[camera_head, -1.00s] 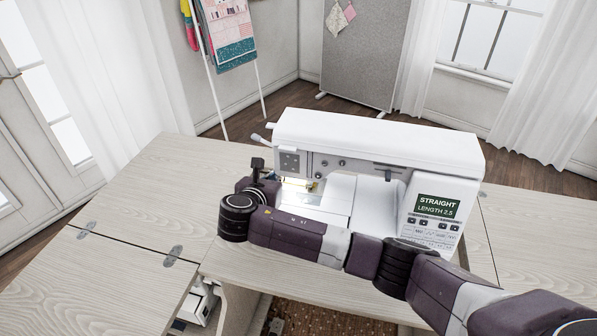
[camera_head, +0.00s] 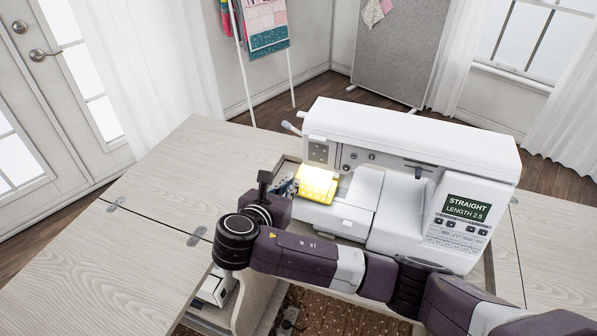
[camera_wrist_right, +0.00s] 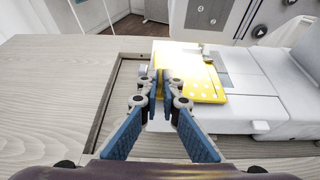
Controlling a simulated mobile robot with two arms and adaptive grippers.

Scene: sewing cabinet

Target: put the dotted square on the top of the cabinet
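The yellow dotted square (camera_head: 317,184) is at the needle end of the white sewing machine (camera_head: 405,170), brightly lit. In the right wrist view the square (camera_wrist_right: 205,82) lies just beyond my fingers, over the machine's bed. My right gripper (camera_head: 287,186) comes from the right across the machine's front. In the wrist view its blue fingers (camera_wrist_right: 160,82) are nearly together, with the square's near-left edge between their tips. The cabinet's pale wood top (camera_head: 195,160) extends left of the machine. My left gripper is not in view.
The left part of the cabinet top and the hinged leaf (camera_head: 90,260) are bare. A recess edge (camera_wrist_right: 105,115) surrounds the machine's bed. A patterned rug (camera_head: 310,310) lies below. A grey board (camera_head: 400,50) and a rack with fabrics (camera_head: 265,25) stand behind.

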